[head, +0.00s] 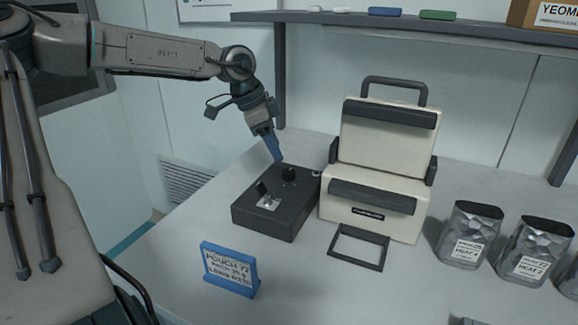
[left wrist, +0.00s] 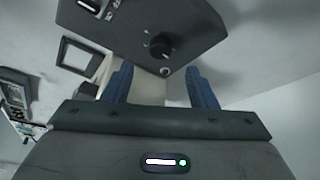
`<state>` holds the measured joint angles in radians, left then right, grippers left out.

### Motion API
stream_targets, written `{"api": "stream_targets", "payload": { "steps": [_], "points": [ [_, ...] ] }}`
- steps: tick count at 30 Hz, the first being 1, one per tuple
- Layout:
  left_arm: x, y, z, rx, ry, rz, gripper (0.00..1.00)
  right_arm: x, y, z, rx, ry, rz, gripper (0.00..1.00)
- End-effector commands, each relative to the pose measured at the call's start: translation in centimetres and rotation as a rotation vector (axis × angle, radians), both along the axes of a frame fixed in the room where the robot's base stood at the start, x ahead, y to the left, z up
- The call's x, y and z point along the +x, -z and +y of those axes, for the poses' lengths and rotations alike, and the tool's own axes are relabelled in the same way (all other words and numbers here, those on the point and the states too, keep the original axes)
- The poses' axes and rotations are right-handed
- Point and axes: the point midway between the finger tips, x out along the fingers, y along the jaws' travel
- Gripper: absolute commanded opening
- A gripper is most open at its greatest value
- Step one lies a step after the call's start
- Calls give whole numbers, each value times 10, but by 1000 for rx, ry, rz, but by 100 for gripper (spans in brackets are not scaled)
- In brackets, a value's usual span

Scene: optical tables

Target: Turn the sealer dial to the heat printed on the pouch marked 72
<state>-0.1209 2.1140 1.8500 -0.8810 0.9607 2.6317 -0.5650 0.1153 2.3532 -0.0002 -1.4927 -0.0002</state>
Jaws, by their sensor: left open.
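The sealer (head: 375,190) is a cream machine with a grey handle, standing on the table. A dark control box (head: 275,215) sits at its left with a round black dial (head: 289,174) on top, a small lever and a pale label. My left gripper (head: 277,158) is just above and beside the dial. In the left wrist view the dial (left wrist: 161,46) lies beyond the open blue fingers (left wrist: 160,85), with nothing between them. A blue sign (head: 230,270) at the front reads POUCH 72. My right gripper is out of view.
A dark rectangular frame (head: 358,248) lies in front of the sealer. A shelf (head: 440,25) above holds a blue block, a green block and a cardboard box (head: 545,15). The table (head: 310,290) is clear between the sign and the frame.

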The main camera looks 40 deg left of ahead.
Motion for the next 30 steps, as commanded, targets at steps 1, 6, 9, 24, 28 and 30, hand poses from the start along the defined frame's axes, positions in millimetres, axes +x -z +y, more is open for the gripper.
{"api": "stream_targets", "payload": {
  "steps": [1, 6, 9, 24, 28, 30],
  "points": [
    [2, 10, -2, 1, 0, 7, 52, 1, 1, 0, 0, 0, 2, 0],
    [11, 36, -9, 1, 0, 5, 52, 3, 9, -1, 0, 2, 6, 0],
    [15, 49, -12, 0, 0, 4, 52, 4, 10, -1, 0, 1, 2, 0],
    [22, 66, -17, -1, 0, -2, 52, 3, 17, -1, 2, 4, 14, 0],
    [22, 66, -17, -1, 0, -2, 38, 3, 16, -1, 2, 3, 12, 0],
    [22, 66, -17, -1, 0, -2, 25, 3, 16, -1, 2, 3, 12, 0]
  ]
}}
